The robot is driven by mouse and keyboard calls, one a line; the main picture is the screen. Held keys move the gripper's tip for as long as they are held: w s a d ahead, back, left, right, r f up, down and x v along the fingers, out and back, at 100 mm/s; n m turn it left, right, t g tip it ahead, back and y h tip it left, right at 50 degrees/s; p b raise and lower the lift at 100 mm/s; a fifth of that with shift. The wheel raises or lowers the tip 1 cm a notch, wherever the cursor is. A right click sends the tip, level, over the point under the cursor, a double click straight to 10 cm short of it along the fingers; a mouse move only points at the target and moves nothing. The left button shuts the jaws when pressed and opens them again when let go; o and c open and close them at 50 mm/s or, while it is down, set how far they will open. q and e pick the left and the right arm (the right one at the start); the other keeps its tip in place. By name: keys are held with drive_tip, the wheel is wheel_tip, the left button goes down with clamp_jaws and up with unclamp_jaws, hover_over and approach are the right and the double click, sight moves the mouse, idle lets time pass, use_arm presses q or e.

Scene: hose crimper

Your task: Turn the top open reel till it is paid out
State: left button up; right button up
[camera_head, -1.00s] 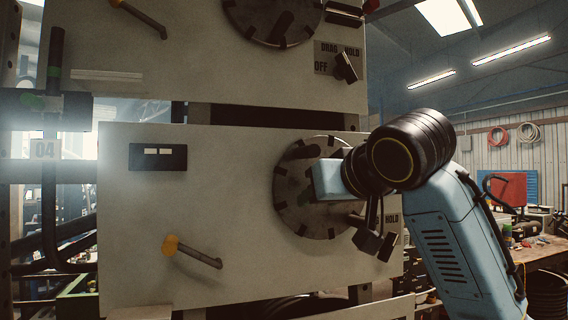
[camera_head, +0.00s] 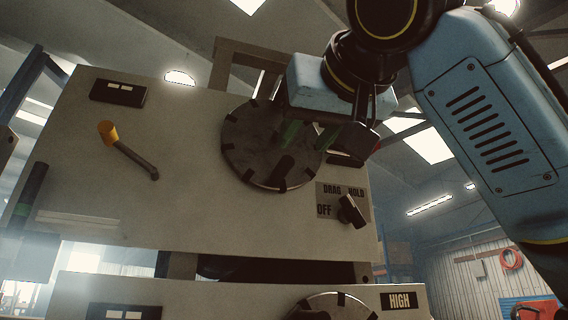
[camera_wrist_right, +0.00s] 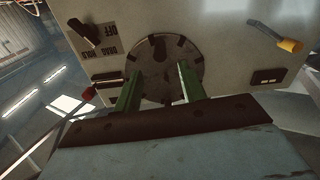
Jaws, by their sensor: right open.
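The top reel (camera_head: 265,145) is a dark round disc with notches on its rim and a dark grip (camera_head: 283,168), set in the upper pale panel. It also shows in the wrist view (camera_wrist_right: 165,68). My right gripper (camera_head: 310,133) is in front of the disc's right side. In the wrist view its two green fingers (camera_wrist_right: 159,68) are apart over the disc, with nothing seen between them. The dark grip shows beyond the fingertips (camera_wrist_right: 159,48); contact cannot be told. The gripper body hides the disc's upper right edge. My left gripper is out of view.
A drag switch (camera_head: 352,210) marked OFF, DRAG and HOLD sits below right of the reel. A yellow-knobbed crank (camera_head: 128,150) and a small counter (camera_head: 118,93) are to the left. A second panel with another disc (camera_head: 335,303) and a HIGH label (camera_head: 399,300) is below.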

sight(288, 163)
drive_tip(key=p+x, duration=0.3)
drive_tip(key=x, duration=0.6)
drive_tip(key=shift+w+p, duration=0.25)
drive_tip(key=shift+p, duration=0.1)
drive_tip(key=shift+w+a+f, duration=0.1)
drive_tip(key=shift+w+a, duration=0.1)
drive_tip(key=shift+w, duration=0.2)
clamp_jaws()
